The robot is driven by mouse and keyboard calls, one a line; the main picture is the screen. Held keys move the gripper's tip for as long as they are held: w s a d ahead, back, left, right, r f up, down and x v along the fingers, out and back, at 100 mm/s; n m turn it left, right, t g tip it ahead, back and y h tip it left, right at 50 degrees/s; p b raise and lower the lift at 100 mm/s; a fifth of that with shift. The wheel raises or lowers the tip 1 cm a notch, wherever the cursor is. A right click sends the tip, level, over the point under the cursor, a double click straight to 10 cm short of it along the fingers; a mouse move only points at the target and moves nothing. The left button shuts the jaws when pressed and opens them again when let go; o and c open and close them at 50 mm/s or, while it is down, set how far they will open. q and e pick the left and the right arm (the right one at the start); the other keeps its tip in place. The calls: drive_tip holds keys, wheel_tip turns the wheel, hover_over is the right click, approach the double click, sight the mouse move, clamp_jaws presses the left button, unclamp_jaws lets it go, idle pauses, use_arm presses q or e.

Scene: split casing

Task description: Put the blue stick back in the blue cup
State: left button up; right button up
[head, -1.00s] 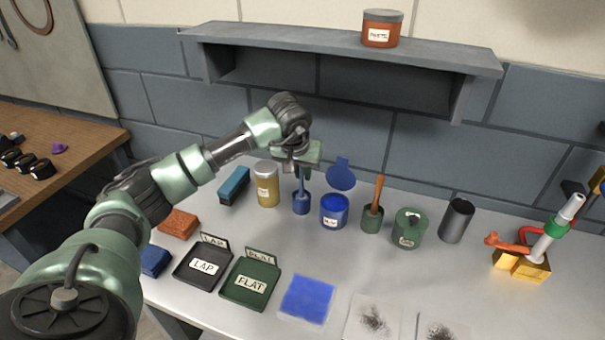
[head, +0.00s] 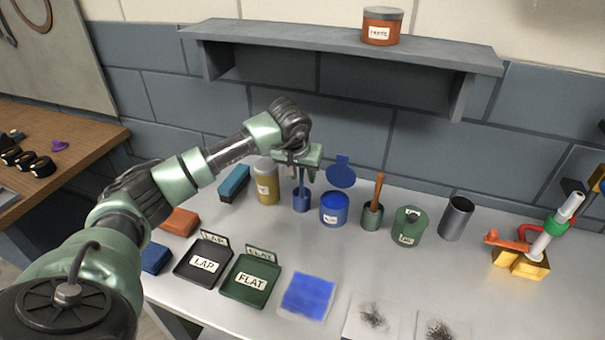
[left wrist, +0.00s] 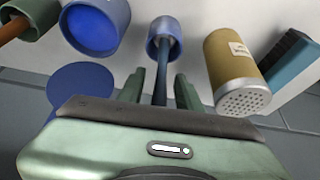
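The blue stick (head: 301,180) stands in the small blue cup (head: 301,203) on the grey bench, its lower end inside the cup. In the left wrist view the stick (left wrist: 161,72) runs into the mouth of the cup (left wrist: 165,30). My left gripper (head: 297,170) is above the cup, around the top of the stick. In the left wrist view its fingers (left wrist: 160,90) are spread, one on each side of the stick, with gaps between. The stick's top end is hidden by the gripper. My right gripper is not in view.
A yellow shaker (head: 267,182) stands left of the cup; an open blue jar (head: 333,209) with a raised lid stands right. Further right are a green cup (head: 371,216) with a brown stick and a green jar (head: 408,228). A shelf (head: 340,50) hangs above.

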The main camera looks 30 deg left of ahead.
use_arm(q)
drive_tip(key=b+v, duration=0.2)
drive_tip(key=v, duration=1)
